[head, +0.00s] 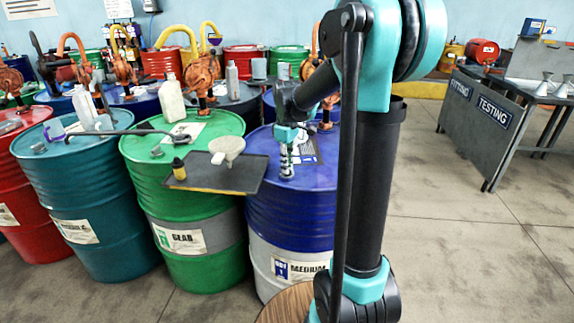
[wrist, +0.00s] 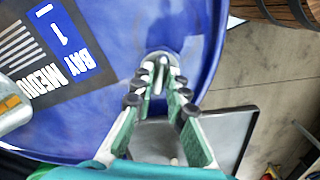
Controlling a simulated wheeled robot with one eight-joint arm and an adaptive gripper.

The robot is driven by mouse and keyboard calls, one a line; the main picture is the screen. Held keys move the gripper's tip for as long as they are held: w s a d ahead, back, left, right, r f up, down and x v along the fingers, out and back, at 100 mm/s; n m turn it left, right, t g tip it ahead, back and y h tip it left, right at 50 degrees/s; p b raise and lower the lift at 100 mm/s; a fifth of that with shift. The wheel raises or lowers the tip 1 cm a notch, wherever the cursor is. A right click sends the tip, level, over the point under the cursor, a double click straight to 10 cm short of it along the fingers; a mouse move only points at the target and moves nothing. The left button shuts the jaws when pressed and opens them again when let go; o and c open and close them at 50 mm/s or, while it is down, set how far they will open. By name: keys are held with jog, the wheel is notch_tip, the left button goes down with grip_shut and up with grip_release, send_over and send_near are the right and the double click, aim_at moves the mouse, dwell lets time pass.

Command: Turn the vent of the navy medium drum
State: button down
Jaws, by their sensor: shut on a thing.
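The navy medium drum (head: 290,213) stands at the centre, with a blue body, a white lower band and a label reading MEDIUM. Its blue lid (wrist: 110,105) fills much of the wrist view. The vent (wrist: 162,58) is a small grey fitting near the lid's rim, partly covered by my fingers. My gripper (head: 287,172) reaches down onto the lid near its front edge. In the wrist view my gripper (wrist: 161,75) has its fingertips closed around the vent. The vent's turn angle cannot be told.
A dark tray (head: 245,181) with a funnel (head: 227,150) and a small dark bottle (head: 179,168) lies just left of my gripper. A green gear drum (head: 190,225) and a teal drum (head: 90,200) stand further left. The floor at right (head: 450,250) is clear.

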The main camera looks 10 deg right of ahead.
jog(key=m, duration=0.4)
jog(key=shift+m, duration=0.3)
jog(key=m, duration=0.9)
jog(key=shift+a+m, duration=0.1)
jog(key=shift+m, duration=1.7)
jog(key=c, duration=1.5)
grip_release()
jog(key=shift+c, duration=0.2)
jog(key=shift+r, duration=0.1)
